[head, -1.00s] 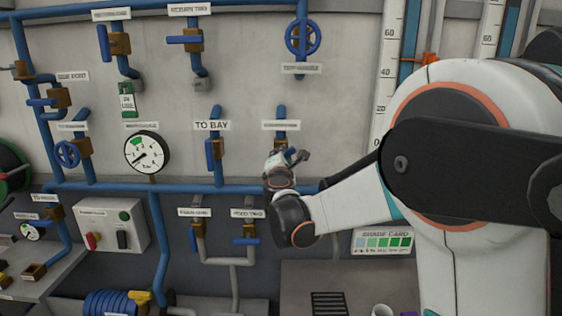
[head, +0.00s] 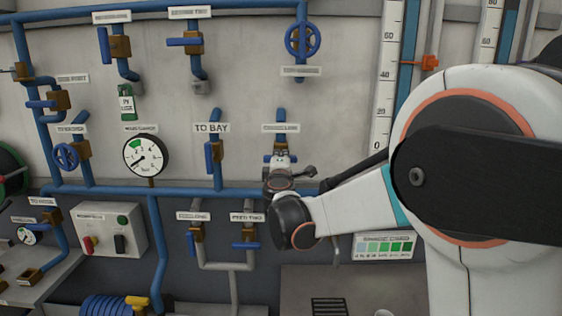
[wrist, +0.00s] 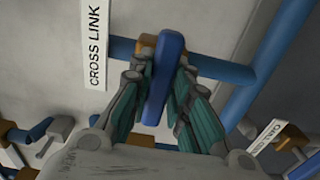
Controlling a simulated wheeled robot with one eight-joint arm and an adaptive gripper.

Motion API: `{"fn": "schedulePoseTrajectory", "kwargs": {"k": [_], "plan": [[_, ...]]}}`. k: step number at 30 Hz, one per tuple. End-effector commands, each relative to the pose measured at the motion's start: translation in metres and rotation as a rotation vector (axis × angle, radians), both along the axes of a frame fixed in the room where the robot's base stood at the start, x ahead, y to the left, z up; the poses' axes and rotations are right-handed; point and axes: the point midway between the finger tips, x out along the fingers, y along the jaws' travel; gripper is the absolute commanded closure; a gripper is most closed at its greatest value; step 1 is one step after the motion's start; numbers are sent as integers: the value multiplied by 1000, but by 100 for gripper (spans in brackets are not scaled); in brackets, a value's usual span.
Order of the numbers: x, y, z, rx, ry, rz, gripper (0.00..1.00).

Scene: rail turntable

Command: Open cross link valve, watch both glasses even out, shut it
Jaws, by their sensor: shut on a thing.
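The cross link valve has a blue lever (wrist: 163,80) on a brass body (wrist: 147,46), beside its CROSS LINK label (wrist: 95,45). In the wrist view my gripper (wrist: 160,105) is shut on the lever, one finger on each side. The lever lies across the blue pipe. In the head view my gripper (head: 281,160) is at the valve under its blurred label (head: 281,128) and covers most of it. Two tall glasses, one at left (head: 410,35) and one at right (head: 512,40), stand upper right by white scales. My arm hides their lower parts.
The TO BAY valve (head: 213,155) is left of my gripper, with the FEED ONE (head: 196,236) and FEED TWO (head: 248,236) levers below. A round gauge (head: 146,155) is further left. An orange clip (head: 428,62) sits by the left glass.

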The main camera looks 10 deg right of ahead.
Motion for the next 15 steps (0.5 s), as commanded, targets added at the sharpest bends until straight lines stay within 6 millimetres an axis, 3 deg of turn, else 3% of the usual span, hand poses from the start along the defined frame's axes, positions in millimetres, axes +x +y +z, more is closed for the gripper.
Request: {"fn": "schedulePoseTrajectory", "kwargs": {"k": [10,11,12,13,15], "plan": [[-1,0,-1,6,-1,-1,100],[-1,0,-1,6,-1,-1,76],[0,0,-1,5,0,-1,66],[0,0,-1,5,0,-1,62],[0,0,-1,5,0,-1,62]]}}
